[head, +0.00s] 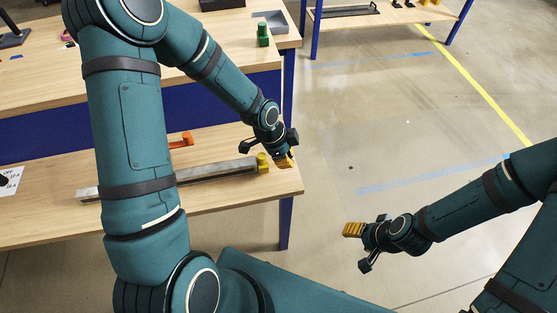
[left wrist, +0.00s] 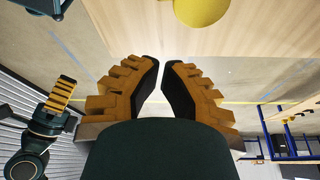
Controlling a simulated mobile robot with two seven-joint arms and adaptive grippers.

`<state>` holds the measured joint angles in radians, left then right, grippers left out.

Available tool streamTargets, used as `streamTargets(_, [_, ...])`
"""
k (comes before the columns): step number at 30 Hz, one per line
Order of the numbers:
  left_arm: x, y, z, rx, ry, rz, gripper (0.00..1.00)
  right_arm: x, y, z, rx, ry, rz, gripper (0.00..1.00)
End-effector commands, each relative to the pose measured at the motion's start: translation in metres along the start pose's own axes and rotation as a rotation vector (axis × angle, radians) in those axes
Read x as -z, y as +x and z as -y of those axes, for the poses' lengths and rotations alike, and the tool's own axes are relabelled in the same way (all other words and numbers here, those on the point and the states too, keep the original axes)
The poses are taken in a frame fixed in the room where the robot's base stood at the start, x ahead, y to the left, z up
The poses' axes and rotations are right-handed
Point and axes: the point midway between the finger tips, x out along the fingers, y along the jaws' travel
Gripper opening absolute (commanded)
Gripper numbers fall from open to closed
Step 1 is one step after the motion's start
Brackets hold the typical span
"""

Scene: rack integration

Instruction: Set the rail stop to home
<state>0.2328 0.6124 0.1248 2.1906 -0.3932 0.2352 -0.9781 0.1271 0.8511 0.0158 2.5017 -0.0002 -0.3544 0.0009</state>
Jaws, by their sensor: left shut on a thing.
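A long grey rail (head: 215,173) lies along the front of the wooden workbench. A yellow round-topped piece (head: 262,163) stands at its right end; I cannot tell whether this is the rail stop. A yellow rounded piece (left wrist: 202,9) also shows at the top of the left wrist view, apart from the fingertips. My left gripper (head: 285,162) is just right of the yellow piece, near the bench's right end. In the left wrist view its fingers (left wrist: 161,62) are close together; what they hold cannot be made out. My right gripper (head: 352,230) hangs over the floor; its opening is unclear.
An orange piece (head: 180,140) lies behind the rail. A green object (head: 263,34) and a grey tray (head: 272,20) are on the rear bench. A paper sheet (head: 10,180) lies at the far left.

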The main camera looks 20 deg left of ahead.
Motion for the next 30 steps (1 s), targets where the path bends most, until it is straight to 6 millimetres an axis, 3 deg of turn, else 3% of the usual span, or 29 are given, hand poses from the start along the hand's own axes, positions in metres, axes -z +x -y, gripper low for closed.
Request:
streamTargets(1, [-0.001,-0.016,0.001,0.005,-0.005,0.0,0.0,0.0,-0.006,0.002,-0.001,0.001,0.001,0.55])
streamTargets(6, [-0.001,-0.056,0.001,0.006,-0.003,-0.001,0.0,-0.001,-0.018,0.007,0.001,0.001,0.007,0.55])
streamTargets(12, [-0.001,-0.087,0.0,0.003,-0.002,-0.001,0.0,-0.002,-0.027,0.01,0.0,0.002,0.012,0.55])
streamTargets(18, [-0.001,-0.1,0.0,0.001,-0.002,0.0,0.0,-0.003,-0.03,0.011,0.0,0.003,0.015,0.55])
streamTargets(30, [-0.001,-0.1,0.0,0.001,0.0,-0.001,0.0,-0.003,-0.029,0.011,0.0,0.003,0.015,0.55])
